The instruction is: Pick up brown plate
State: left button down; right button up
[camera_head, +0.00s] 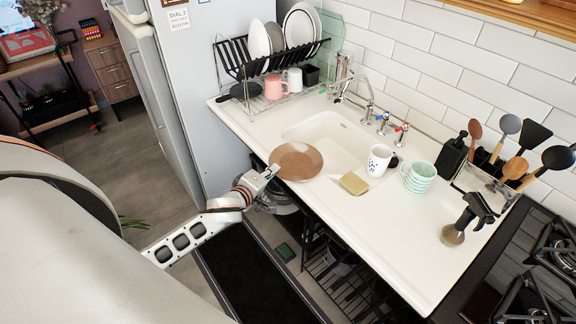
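The brown plate (298,161) is round and lies at the front left of the white sink counter, beside the basin, with its left edge near the counter's front edge. My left gripper (272,171) reaches up from the lower left to the plate's left rim. Its tip appears to meet or overlap the rim. The fingers are too small to tell whether they are open or closed on it. My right gripper is not in view.
A yellow sponge (354,184), a patterned white mug (379,160) and a green striped mug (419,177) stand right of the plate. A dish rack (270,66) is behind. A spray bottle (463,225) and utensils stand at right.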

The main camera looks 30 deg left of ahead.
pick_arm(q)
jog(key=shift+r, duration=0.1)
